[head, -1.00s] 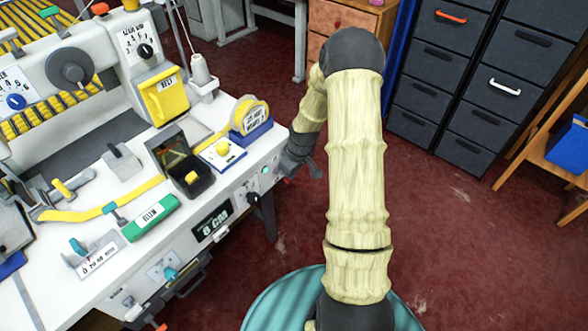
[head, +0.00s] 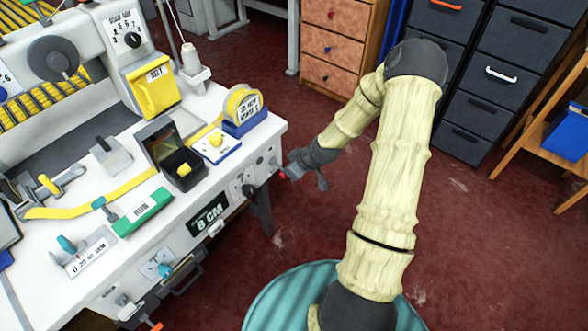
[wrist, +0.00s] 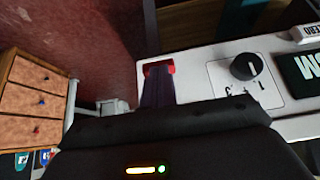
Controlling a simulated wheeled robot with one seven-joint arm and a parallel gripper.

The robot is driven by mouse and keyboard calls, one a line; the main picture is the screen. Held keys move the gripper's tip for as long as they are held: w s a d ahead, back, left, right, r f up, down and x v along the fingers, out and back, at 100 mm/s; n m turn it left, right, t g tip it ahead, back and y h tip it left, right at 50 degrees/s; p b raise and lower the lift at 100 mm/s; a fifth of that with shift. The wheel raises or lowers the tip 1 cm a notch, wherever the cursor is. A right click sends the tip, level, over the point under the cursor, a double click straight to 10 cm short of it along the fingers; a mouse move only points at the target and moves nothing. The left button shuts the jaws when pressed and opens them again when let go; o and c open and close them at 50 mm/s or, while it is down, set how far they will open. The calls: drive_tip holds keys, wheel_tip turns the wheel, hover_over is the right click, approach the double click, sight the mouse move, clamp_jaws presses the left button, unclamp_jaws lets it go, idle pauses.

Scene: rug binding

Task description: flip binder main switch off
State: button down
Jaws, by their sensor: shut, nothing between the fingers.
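The binder bench (head: 130,255) stands at the left in the head view, with a control panel on its front. My gripper (head: 287,171) is at the right end of that panel, its fingers shut and empty. A small red part (head: 281,174) shows at the fingertips. In the wrist view, my dark fingers (wrist: 158,88) point at a red-edged part (wrist: 161,67) on the white panel, which looks like the main switch. The fingers hide most of it, so its position is unclear. I cannot tell whether they touch it.
A black rotary knob (wrist: 245,67) is right of the fingers in the wrist view. The 8 CM display (head: 208,214) is farther along the front. A wooden drawer unit (head: 343,45) and dark cabinets (head: 470,85) stand behind.

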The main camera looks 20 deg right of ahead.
drive_tip(key=shift+s+f+t+y+b, duration=0.15)
drive_tip(key=shift+f+t+y+b, duration=0.45)
drive_tip(key=shift+f+t+b, duration=0.5)
drive_tip(key=shift+f, duration=0.2)
drive_tip(key=shift+r, duration=0.1)
drive_tip(key=s+d+f+p+v, duration=0.1)
drive_tip(key=p+v, duration=0.3)
drive_tip(key=v, duration=0.9)
drive_tip(key=shift+s+f+p, duration=0.2)
drive_tip(key=shift+s+p, duration=0.05)
drive_tip(key=shift+p, duration=0.15)
